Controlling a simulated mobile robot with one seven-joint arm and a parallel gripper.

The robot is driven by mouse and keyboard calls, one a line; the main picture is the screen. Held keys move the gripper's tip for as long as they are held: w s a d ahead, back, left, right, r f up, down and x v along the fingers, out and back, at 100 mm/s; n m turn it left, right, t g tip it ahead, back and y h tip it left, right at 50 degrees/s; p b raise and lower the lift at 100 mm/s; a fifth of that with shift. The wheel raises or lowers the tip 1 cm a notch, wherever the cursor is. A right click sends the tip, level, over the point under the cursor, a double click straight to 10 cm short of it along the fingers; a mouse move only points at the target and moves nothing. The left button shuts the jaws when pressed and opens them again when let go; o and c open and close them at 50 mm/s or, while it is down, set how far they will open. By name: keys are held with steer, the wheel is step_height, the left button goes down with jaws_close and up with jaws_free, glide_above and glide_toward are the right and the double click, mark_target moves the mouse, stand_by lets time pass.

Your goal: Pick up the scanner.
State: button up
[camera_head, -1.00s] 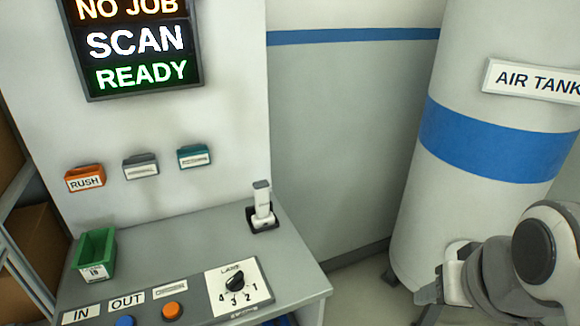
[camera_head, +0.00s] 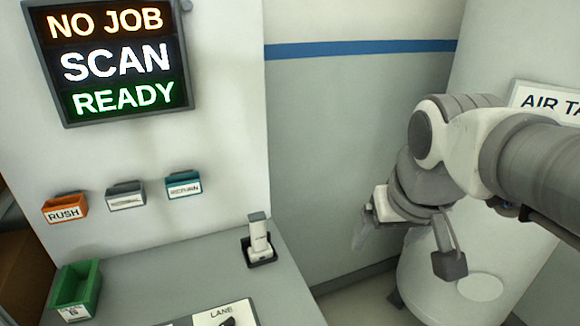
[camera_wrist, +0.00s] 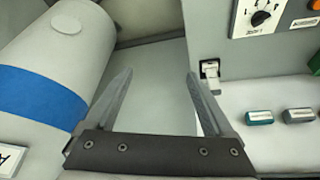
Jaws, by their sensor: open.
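The scanner (camera_head: 258,234) is a white handheld unit with a grey top, standing upright in a black holder (camera_head: 262,259) at the right side of the grey console top. In the wrist view the scanner (camera_wrist: 210,70) is small, just right of the right finger. My gripper (camera_wrist: 160,75) is open and empty there, its two grey fingers apart. In the head view my gripper is at the right, clear of the console and well away from the scanner; its fingertips are hard to make out.
A lit sign (camera_head: 112,60) hangs on the panel above orange, grey and teal holders. A green bin (camera_head: 75,290) stands at the console's left. A lane dial plate (camera_head: 225,313) is at the front. The air tank (camera_head: 415,270) stands right, partly behind my arm.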

steer(key=w+a+r+n+p, duration=0.1)
steer(key=w+a+r+p, duration=0.1)
steer(key=w+a, duration=0.35)
steer(key=n+g+p, duration=0.3)
steer(key=g+p, duration=0.1)
steer(key=p, duration=0.1)
glide_above(257, 215)
steer(key=s, duration=0.1)
step_height(257, 215, down, 8)
steer(key=r, duration=0.1)
steer(key=shift+y, duration=0.3)
steer(key=f, duration=0.4)
steer(key=f+p, duration=0.1)
steer(key=f, duration=0.3)
steer(key=w+f, duration=0.1)
steer(key=f, duration=0.3)
steer(key=shift+f+p, duration=0.2)
steer(key=shift+p, duration=0.15)
steer(key=shift+w+a+f+p, duration=0.1)
steer(key=shift+f+p, duration=0.75)
steer(key=shift+f, duration=1.75)
steer(key=shift+c, duration=0.3)
jaws_close()
